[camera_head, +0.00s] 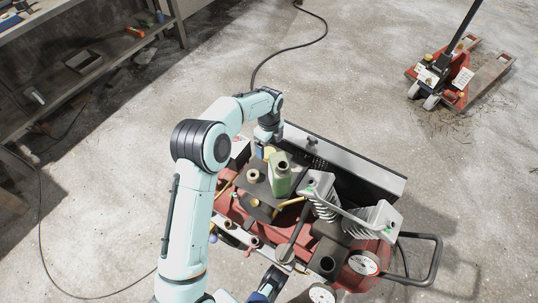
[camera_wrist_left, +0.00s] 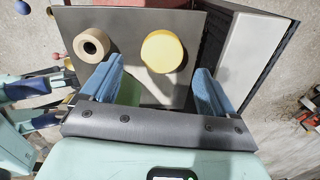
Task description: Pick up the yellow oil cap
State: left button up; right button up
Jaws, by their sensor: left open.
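The yellow oil cap (camera_wrist_left: 162,52) sits on a flat dark grey plate (camera_wrist_left: 130,18) in the left wrist view, with a cardboard-brown ring (camera_wrist_left: 91,44) to its left. In the head view a bit of the cap (camera_head: 269,152) shows beside my left gripper (camera_head: 263,150). In the left wrist view my left gripper (camera_wrist_left: 155,88) is open, its two blue fingers apart and empty. The cap lies just beyond the fingertips, between their lines. Part of my right gripper (camera_head: 269,284) shows at the bottom of the head view; its finger gap is unclear.
A green bottle (camera_head: 281,175) stands on the red machine close to my left gripper; the brown ring (camera_head: 253,176) is beside it. Finned grey cylinders (camera_head: 323,200) rise to the right. A shelf (camera_head: 90,60) and a red pallet jack (camera_head: 455,80) stand farther off on open floor.

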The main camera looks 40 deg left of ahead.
aim_at(269, 150)
pick_arm(q)
notch_tip(269, 150, down, 4)
jog(key=shift+w+a+f+b, duration=0.1)
jog(key=shift+f+b, duration=0.15)
jog(key=shift+b, duration=0.15)
jog(key=c, duration=1.2)
jog(key=shift+o, duration=0.2)
pick_arm(e)
jog(key=shift+w+d+f, duration=0.3)
jog(key=shift+w+f, duration=0.3)
jog(key=shift+w, duration=0.15)
pick_arm(q)
jog(key=shift+r, duration=0.15)
notch_tip(269, 150, up, 20)
jog(key=p, duration=0.4)
pick_arm(e)
jog(key=shift+g, duration=0.3)
jog(key=s+r, duration=0.1)
jog(key=r, duration=0.1)
jog(key=s+a+r, duration=0.1)
jog(key=s+r, duration=0.1)
